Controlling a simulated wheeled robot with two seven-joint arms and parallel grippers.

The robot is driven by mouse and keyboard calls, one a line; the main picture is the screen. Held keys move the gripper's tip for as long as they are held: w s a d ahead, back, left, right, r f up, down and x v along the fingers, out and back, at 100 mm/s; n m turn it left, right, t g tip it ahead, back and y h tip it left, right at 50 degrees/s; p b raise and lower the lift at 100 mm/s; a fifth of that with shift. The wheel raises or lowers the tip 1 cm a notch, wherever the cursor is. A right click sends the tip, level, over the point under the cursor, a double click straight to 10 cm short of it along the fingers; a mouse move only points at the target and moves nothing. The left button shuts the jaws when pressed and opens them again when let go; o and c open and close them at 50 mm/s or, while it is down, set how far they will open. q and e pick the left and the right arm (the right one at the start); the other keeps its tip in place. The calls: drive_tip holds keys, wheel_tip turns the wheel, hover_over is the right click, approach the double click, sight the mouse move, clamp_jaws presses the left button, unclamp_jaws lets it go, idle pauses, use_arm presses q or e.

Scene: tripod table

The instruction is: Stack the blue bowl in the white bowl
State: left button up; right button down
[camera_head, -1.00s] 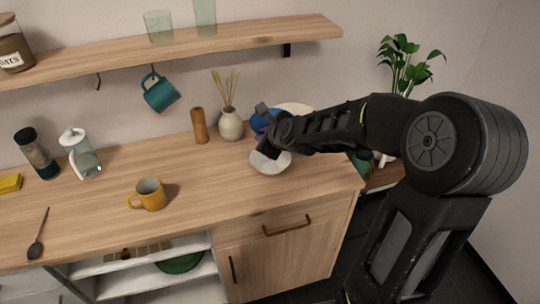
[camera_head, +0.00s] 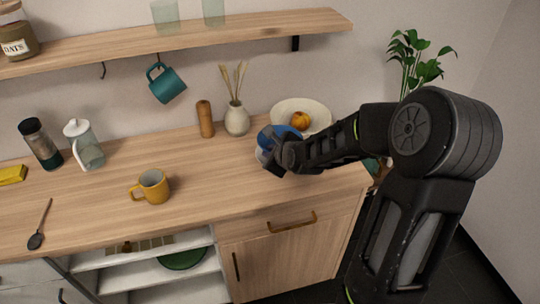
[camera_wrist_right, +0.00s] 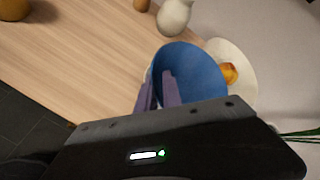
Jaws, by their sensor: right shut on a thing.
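The blue bowl (camera_head: 281,131) is at my right gripper (camera_head: 267,152), over the right part of the counter. In the right wrist view the blue bowl (camera_wrist_right: 195,75) is large, and the gripper (camera_wrist_right: 160,92) is shut on its near wall, one finger inside and one outside. The small white bowl is mostly hidden by the gripper and the blue bowl; a thin pale edge (camera_wrist_right: 149,74) shows beside the blue bowl in the wrist view. I cannot tell whether the two bowls touch. My left gripper is not in view.
A wide white dish (camera_head: 318,112) with an orange fruit (camera_head: 300,120) stands just behind the blue bowl. A vase (camera_head: 237,120) and a wooden mill (camera_head: 205,119) stand to the left. A yellow mug (camera_head: 151,187) is farther left.

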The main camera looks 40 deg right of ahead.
drive_tip(key=shift+f, duration=0.75)
drive_tip(key=shift+r, duration=0.1)
drive_tip(key=shift+f+b, duration=0.55)
drive_tip(key=shift+b, duration=0.25)
drive_tip(key=c, duration=1.5)
unclamp_jaws()
drive_tip(key=shift+s+r+p, duration=0.1)
drive_tip(key=shift+r+p, duration=0.65)
drive_tip(key=shift+p, duration=0.25)
drive_tip(key=b+v, duration=0.2)
drive_tip(key=v, duration=0.9)
drive_tip(key=shift+s, duration=0.3)
